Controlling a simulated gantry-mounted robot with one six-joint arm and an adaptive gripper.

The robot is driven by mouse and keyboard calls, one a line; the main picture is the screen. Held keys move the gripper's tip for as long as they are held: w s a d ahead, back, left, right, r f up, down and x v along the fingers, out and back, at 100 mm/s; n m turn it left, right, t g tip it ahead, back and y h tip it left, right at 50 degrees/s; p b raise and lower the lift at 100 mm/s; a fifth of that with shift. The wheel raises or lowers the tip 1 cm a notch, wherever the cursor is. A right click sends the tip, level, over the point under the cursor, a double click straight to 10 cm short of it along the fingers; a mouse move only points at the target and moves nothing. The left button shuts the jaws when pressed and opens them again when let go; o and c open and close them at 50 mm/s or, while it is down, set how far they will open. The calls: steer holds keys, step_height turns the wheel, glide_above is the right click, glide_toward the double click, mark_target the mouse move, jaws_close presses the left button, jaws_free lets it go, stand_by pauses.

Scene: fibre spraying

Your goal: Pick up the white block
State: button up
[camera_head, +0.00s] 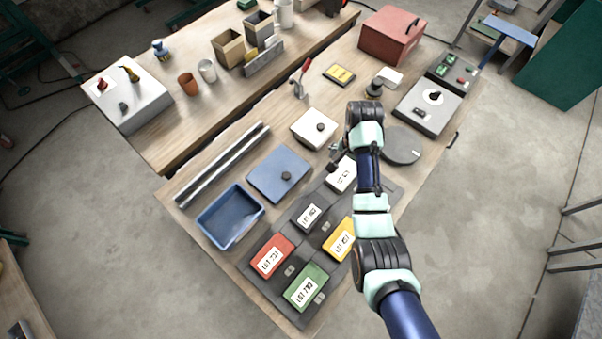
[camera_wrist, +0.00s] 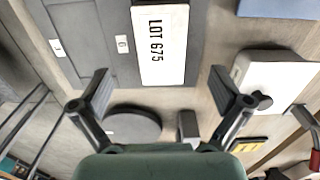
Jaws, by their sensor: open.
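The white block (camera_head: 341,175), labelled LOT 675, lies at the upper end of the dark mat (camera_head: 282,226) on the bench. In the wrist view the white block (camera_wrist: 160,72) is upright in the picture, ahead of my gripper (camera_wrist: 162,92) and centred between its two fingers. The fingers are wide apart and empty, with the block's near edge just beyond the fingertips. In the head view my gripper (camera_head: 341,158) is beside the block's upper end, partly hidden by my arm. It looks to be above the mat, not touching the block.
Grey (camera_head: 309,215), yellow (camera_head: 340,240), red (camera_head: 270,257) and green (camera_head: 306,289) labelled blocks share the mat. A white plate with a black knob (camera_head: 309,134), a blue plate (camera_head: 267,175), a blue tray (camera_head: 206,222) and a round grey disc (camera_head: 403,151) stand nearby.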

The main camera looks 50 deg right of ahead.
mark_target(344, 172)
steer(key=shift+d+f, duration=0.15)
steer(key=shift+d, duration=0.05)
steer(key=shift+s+d+f+b, duration=0.1)
steer(key=shift+d+f+b, duration=0.1)
steer(key=shift+f, duration=0.3)
steer(key=shift+d+f+b, duration=0.1)
steer(key=shift+d+f, duration=0.05)
steer(key=shift+f, duration=0.35)
step_height(344, 172, down, 6)
steer(key=shift+a+r+b, duration=0.15)
steer(key=shift+r+b, duration=0.05)
steer(key=shift+b, duration=0.25)
steer(key=shift+r, duration=0.1)
steer(key=c, duration=1.7)
